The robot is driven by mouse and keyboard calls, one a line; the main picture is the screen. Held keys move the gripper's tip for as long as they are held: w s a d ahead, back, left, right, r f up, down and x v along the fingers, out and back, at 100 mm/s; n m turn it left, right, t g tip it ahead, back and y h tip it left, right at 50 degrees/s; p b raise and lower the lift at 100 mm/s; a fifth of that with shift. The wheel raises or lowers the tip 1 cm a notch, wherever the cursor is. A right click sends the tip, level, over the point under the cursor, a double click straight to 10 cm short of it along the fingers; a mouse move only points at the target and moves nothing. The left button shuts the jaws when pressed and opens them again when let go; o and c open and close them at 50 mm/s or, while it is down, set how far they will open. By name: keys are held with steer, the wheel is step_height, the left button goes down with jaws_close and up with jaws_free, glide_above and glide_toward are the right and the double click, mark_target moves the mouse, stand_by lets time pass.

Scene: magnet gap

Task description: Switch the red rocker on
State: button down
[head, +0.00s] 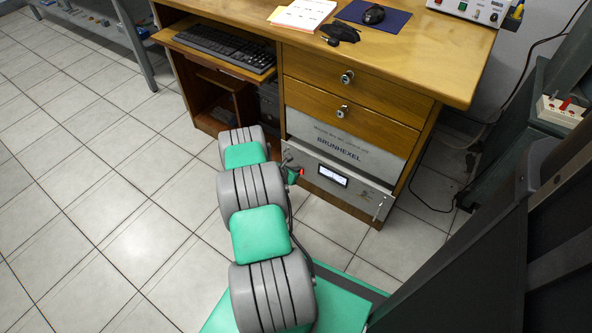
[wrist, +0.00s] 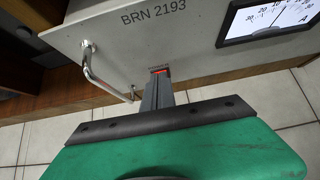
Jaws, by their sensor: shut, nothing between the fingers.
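The red rocker (wrist: 160,71) is a small red strip on the grey front panel (wrist: 190,30) marked BRN 2193, seen in the wrist view. My gripper (wrist: 158,80) is shut and empty, with its narrow grey fingers pointing at the rocker. The fingertips overlap the rocker's lower edge in the picture; I cannot tell whether they touch it. The lower part of the rocker is hidden, and which way it is tipped is not clear. In the head view, a small red spot (head: 301,172) shows at the panel beside the end of my arm.
A metal handle (wrist: 100,75) sticks out of the panel left of the rocker. The wooden desk (head: 440,60) overhangs the unit. Tiled floor is clear at left.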

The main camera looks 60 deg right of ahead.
steer(key=p+v, duration=0.5)
steer(key=v, duration=0.7)
steer(key=shift+r, duration=0.55)
